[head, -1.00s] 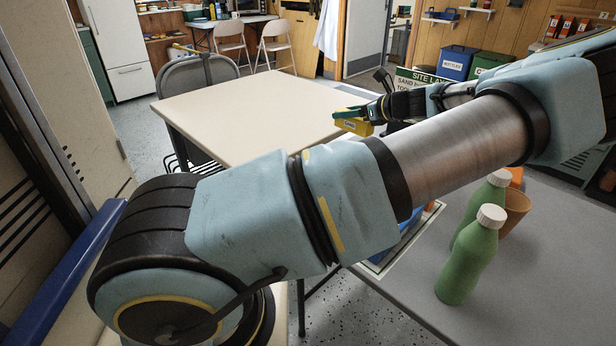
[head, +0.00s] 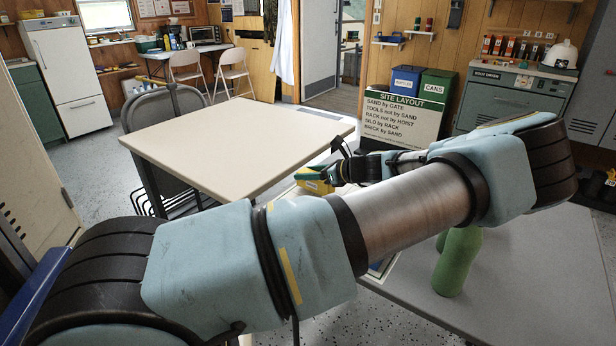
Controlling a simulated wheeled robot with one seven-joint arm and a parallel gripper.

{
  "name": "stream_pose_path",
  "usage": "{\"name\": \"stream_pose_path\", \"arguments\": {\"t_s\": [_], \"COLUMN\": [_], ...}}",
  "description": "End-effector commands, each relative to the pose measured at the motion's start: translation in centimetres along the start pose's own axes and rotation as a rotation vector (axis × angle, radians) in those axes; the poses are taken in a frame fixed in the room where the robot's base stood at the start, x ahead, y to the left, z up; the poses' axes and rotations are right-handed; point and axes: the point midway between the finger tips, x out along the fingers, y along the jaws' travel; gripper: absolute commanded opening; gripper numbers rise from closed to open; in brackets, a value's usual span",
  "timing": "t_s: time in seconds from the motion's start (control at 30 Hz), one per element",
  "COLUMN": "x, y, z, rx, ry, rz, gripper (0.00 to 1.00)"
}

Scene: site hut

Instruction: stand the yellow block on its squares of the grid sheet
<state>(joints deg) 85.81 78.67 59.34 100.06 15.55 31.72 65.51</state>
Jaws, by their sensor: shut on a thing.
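The yellow block (head: 313,187) is in my gripper (head: 322,179), beyond the near part of my arm and close to the cream table's right corner. The gripper is shut on it and seems to hold it in the air, though its underside is hard to make out. A corner of a pale-bordered sheet or board (head: 381,268) shows below my arm at the grey table's left edge. I cannot tell whether it is the grid sheet. My arm hides most of that area, and no squares can be read.
A sign (head: 405,108) headed SITE LAYOUT lists placement rules below a blue bin and a green CANS bin. The cream table (head: 235,145) has a clear top.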

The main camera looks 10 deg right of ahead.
Motion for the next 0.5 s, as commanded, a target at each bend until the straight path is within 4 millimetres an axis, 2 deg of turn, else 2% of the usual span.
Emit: {"name": "stream_pose_path", "arguments": {"t_s": [0.13, 0.5], "x": [0.5, 0.7], "y": [0.0, 0.0], "z": [-1.1, -1.6], "rx": [0.000, -0.001], "ry": [-0.001, 0.000], "rz": [0.000, 0.000], "gripper": [0.00, 0.00]}}
